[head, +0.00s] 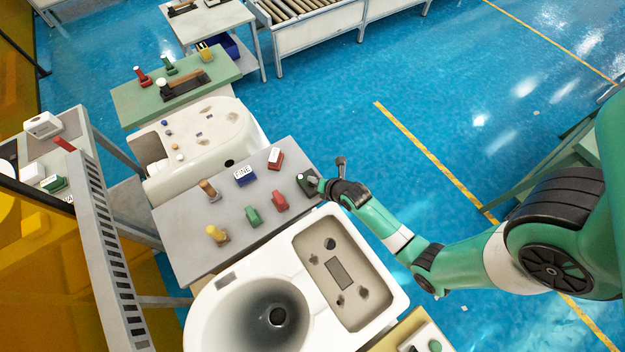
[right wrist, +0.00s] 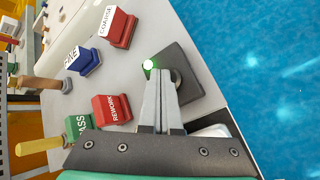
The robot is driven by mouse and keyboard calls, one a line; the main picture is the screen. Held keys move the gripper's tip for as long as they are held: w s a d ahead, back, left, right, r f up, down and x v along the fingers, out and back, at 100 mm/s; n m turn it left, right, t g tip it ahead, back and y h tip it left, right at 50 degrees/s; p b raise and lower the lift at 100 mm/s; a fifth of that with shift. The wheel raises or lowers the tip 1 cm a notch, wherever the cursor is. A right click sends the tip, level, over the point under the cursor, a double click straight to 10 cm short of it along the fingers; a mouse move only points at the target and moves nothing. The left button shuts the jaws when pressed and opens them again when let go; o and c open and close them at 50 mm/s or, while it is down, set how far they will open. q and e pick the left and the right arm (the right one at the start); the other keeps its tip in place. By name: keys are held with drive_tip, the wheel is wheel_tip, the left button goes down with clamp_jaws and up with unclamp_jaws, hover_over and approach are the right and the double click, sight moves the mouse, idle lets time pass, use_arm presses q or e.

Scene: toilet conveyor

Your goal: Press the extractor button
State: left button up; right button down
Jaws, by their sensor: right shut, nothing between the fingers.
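A dark square button base (head: 305,181) sits at the right edge of the grey worktable, and it also shows in the right wrist view (right wrist: 188,85). A small lit green button (right wrist: 149,65) glows at its left side in the right wrist view. No label reading extractor is legible. My right gripper (head: 321,185) is shut and empty, its fingers (right wrist: 158,78) over the base with their tips close beside the green light. I cannot tell whether they touch the button. My left gripper is not in view.
A white toilet (head: 205,315) stands in front. Blue floor lies right.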

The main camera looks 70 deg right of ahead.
drive_tip(key=shift+f, duration=0.1)
drive_tip(key=shift+f+b, duration=0.35)
drive_tip(key=shift+f, duration=0.1)
idle(0.4)
drive_tip(key=shift+r+p, duration=0.45)
drive_tip(key=shift+p, duration=0.15)
drive_tip(key=shift+a, duration=0.1)
wheel_tip(320, 180, up, 6)
drive_tip(key=p, duration=0.6)
drive_tip(key=shift+r, duration=0.15)
